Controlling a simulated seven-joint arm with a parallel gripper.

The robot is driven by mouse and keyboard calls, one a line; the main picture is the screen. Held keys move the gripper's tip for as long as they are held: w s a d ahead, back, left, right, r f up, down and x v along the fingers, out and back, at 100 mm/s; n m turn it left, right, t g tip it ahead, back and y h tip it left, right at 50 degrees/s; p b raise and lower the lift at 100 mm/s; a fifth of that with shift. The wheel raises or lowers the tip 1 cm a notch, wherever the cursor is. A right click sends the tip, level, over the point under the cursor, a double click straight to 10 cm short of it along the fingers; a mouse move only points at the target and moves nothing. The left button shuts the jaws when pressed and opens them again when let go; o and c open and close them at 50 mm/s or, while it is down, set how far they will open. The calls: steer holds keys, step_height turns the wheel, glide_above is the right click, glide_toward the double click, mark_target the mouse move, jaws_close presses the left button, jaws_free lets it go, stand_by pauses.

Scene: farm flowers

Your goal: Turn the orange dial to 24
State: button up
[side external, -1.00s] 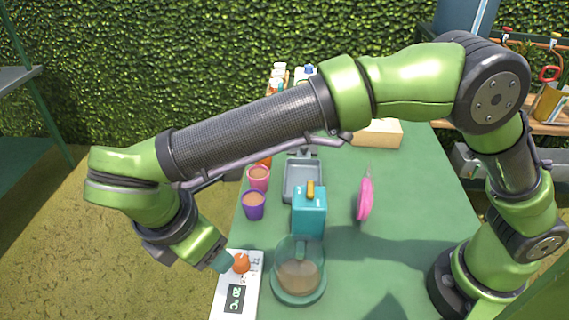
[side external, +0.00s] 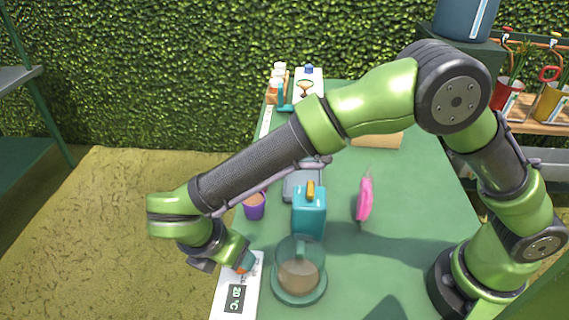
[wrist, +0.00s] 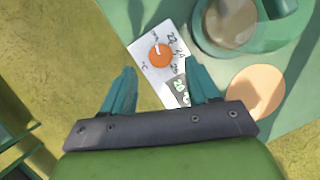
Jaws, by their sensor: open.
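The orange dial (wrist: 160,55) sits on a white control panel (side external: 254,284) at the table's front-left edge. In the wrist view the dial is whole, with a white pointer mark and printed numbers around it. In the side view only a sliver of orange shows behind my gripper. The panel's dark display (side external: 235,298) reads 20 °C. My gripper (wrist: 159,71) has its two teal fingers apart and nothing between them. The fingertips point toward the dial, one to each side of it in the wrist picture. I cannot tell how high they are above it.
A glass pot with brown contents (side external: 298,280) stands right of the panel, close to my gripper. A teal box with a yellow top (side external: 309,208), a purple cup (side external: 254,206) and a pink item (side external: 364,199) stand farther back. The table's right side is mostly clear.

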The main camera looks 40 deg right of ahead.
steer(key=shift+x, duration=2.25)
steer(key=c, duration=1)
